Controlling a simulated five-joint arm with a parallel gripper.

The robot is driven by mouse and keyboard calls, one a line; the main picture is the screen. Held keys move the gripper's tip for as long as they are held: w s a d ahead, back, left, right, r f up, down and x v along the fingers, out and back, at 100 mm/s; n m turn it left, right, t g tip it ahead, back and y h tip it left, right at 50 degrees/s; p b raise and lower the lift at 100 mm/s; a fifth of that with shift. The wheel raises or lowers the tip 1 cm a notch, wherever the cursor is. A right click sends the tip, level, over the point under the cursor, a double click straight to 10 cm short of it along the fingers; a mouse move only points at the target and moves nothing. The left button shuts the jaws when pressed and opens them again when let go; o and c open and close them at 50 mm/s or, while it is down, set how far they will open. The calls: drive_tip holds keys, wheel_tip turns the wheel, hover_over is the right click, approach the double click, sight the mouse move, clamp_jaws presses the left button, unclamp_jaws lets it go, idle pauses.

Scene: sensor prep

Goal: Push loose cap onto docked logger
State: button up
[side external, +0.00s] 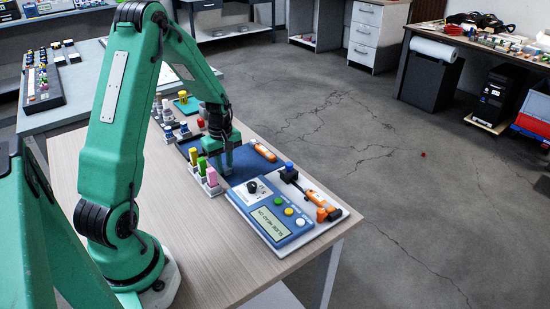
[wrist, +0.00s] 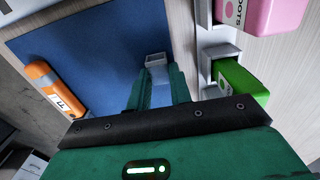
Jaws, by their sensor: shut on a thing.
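My gripper (wrist: 157,90) is shut on a small grey hollow piece, which looks like the loose cap (wrist: 156,59), held between its fingertips over the blue mat (wrist: 100,50). In the side view my gripper (side external: 226,165) is low over the mat, left of the blue device; the held piece is hard to make out there. An orange logger (side external: 325,209) lies in the white dock tray (side external: 334,222) at the right, with dark parts extending from it toward a blue-topped black block (side external: 289,171). Another orange unit (side external: 263,152) lies on the mat's far side; it also shows in the wrist view (wrist: 52,88).
Upright green (side external: 203,166) and pink (side external: 212,177) pieces stand in holders close to my gripper's left. The table's near area (side external: 200,240) is clear.

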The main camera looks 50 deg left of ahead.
drive_tip(key=shift+r, duration=2.5)
drive_tip(key=shift+r, duration=0.4)
wheel_tip(320, 180, up, 8)
drive_tip(key=f, duration=0.1)
drive_tip(key=w+d, duration=0.7)
drive_tip(key=d, duration=0.3)
drive_tip(key=w+d, duration=0.6)
drive_tip(key=d, duration=0.3)
drive_tip(key=shift+f, duration=2.45)
